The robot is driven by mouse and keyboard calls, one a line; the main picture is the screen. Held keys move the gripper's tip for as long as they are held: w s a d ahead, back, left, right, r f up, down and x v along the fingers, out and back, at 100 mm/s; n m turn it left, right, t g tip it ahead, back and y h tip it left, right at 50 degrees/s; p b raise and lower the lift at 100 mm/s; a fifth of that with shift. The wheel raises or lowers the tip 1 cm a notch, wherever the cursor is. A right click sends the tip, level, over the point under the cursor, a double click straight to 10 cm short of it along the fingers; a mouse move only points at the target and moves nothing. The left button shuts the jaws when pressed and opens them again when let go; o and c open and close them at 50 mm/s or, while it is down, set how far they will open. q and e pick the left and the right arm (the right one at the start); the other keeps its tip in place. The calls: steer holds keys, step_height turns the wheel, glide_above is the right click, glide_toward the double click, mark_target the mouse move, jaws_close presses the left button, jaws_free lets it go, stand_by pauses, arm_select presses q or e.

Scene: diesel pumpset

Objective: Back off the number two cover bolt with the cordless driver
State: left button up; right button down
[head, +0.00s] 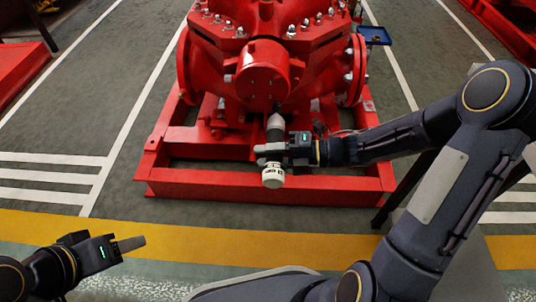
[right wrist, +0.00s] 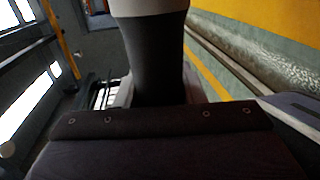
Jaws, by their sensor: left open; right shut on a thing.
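The cordless driver (head: 275,128) has a grey body and a white end (head: 273,178) that points towards me. My right gripper (head: 272,150) is shut around its middle. The driver's narrow end points up at the underside of the red pump's round front housing (head: 263,72); I cannot tell whether it touches. In the right wrist view the driver's dark body (right wrist: 157,60) stands upright behind the gripper. Several cover bolts (head: 291,31) show along the pump's top flange; I cannot tell which is number two. My left gripper (head: 138,243) is open and empty at lower left, over the floor.
The red pump base frame (head: 220,184) lies beneath the driver. A small blue tray (head: 374,36) is at the pump's right. A yellow floor stripe (head: 190,236) runs across in front. Other red equipment (head: 20,75) stands at far left.

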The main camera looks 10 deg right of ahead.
steer(key=shift+w+d+r, duration=0.1)
steer(key=shift+w, duration=0.3)
stand_by(0.5)
steer(key=shift+s, duration=0.15)
steer(key=shift+w+d, duration=0.1)
steer(key=shift+w, duration=0.25)
stand_by(1.8)
steer(key=shift+s+b, duration=0.15)
steer(key=shift+b, duration=0.25)
stand_by(0.8)
steer(key=shift+s, duration=0.15)
